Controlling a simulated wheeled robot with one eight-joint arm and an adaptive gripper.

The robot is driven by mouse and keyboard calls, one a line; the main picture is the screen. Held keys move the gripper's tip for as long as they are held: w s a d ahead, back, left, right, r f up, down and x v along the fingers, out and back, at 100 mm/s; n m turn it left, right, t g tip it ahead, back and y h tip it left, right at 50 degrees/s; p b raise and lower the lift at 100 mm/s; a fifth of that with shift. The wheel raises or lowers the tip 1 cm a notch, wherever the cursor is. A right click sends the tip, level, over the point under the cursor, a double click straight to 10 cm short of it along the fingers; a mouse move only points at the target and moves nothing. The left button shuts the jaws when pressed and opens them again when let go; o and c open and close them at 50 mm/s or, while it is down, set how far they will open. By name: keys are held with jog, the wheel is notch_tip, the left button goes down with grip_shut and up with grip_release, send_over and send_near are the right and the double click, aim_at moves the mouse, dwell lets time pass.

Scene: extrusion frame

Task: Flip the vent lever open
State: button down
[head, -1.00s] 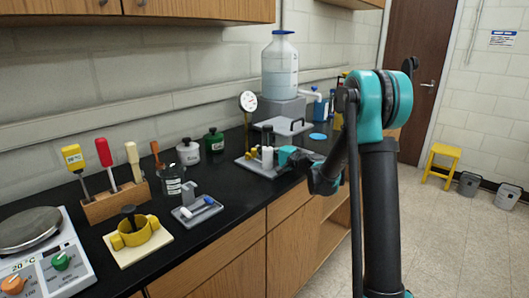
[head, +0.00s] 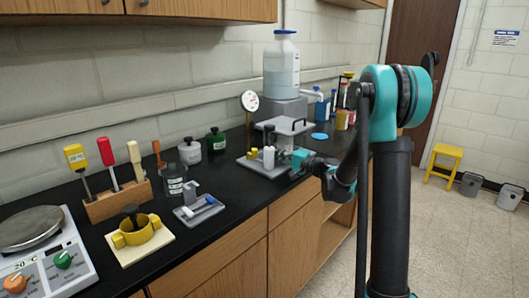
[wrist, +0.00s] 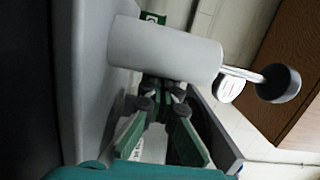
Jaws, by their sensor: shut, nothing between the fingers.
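A grey plate (head: 268,168) on the black counter carries a white cylinder (head: 268,158) and small yellow parts (head: 252,153). In the wrist view the white cylinder (wrist: 165,50) stands out from the grey plate (wrist: 92,75), and a thin rod with a black knob (wrist: 279,82) extends from its end. I cannot tell which part is the vent lever. My gripper (head: 292,158) is at the right side of the plate, close to the cylinder. In the wrist view my gripper (wrist: 162,97) is shut and empty, its tips just below the cylinder; contact is unclear.
A dial gauge (head: 250,101) stands behind the plate. Behind it are a grey block (head: 283,107) with a large bottle (head: 281,65). To the left are a small grey fixture with a blue handle (head: 206,203), a yellow ring fixture (head: 134,233) and bottles.

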jog(key=v, duration=0.6)
jog(key=shift+s+d, duration=0.2)
jog(key=shift+d, duration=0.1)
